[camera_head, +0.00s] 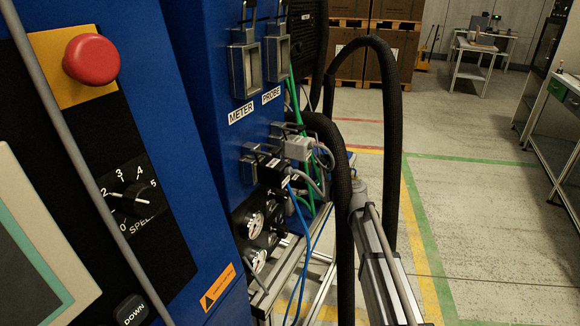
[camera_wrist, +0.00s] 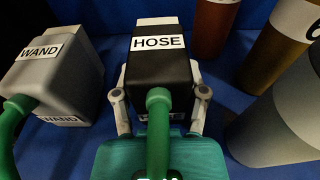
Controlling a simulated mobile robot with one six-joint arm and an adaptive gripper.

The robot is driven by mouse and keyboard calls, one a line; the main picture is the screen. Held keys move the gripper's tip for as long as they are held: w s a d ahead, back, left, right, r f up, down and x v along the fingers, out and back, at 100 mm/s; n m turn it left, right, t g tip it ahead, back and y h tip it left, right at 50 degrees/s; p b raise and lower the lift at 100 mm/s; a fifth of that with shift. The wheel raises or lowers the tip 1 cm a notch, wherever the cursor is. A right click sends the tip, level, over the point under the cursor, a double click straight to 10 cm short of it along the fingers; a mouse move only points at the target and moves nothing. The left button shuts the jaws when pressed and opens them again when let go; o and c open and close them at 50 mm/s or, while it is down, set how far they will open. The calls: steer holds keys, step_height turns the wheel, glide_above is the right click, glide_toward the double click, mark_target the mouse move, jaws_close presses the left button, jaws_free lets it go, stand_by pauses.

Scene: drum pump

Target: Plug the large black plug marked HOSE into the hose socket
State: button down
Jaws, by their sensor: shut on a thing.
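The black plug marked HOSE (camera_wrist: 165,72) is in the middle of the wrist view, with a green cable (camera_wrist: 158,120) from its near end and a pale far end. My gripper (camera_wrist: 161,94) has one finger on each side of it and is shut on it. A blue surface lies beneath; whether the plug touches it I cannot tell. In the head view, a blue panel (camera_head: 212,130) carries sockets labelled METER (camera_head: 246,68) and PROBE (camera_head: 278,55). No socket marked HOSE is readable, and I cannot make out my gripper there.
A grey plug marked WAND (camera_wrist: 55,80) lies left of the black plug. Brown (camera_wrist: 213,25) and grey (camera_wrist: 285,125) cylinders stand to the right. In the head view, a grey connector (camera_head: 298,147), blue cables (camera_head: 302,262) and gauges (camera_head: 254,225) crowd the panel's lower part. Open floor lies right.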

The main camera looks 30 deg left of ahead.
steer(key=shift+w+d+r+p, duration=0.1)
steer(key=shift+d+r+p, duration=0.15)
steer(key=shift+r+p, duration=0.3)
steer(key=shift+w+d+r+p, duration=0.1)
steer(key=shift+d+r+p, duration=0.15)
steer(key=shift+r+p, duration=0.3)
steer(key=w+d+r+t+p, duration=0.1)
steer(key=d+r+p, duration=0.6)
steer(key=r+p, duration=0.6)
steer(key=w+d+r+m+t+p, duration=0.1)
steer(key=d+r+p, duration=0.6)
steer(key=r+p, duration=0.7)
steer(key=w+d+r+m+t+p, duration=0.1)
steer(key=d+r+p, duration=0.6)
steer(key=r+p, duration=0.6)
steer(key=shift+w+d+r+p, duration=0.2)
steer(key=shift+w+r+p, duration=0.15)
steer(key=shift+r+p, duration=0.1)
steer(key=shift+s, duration=0.15)
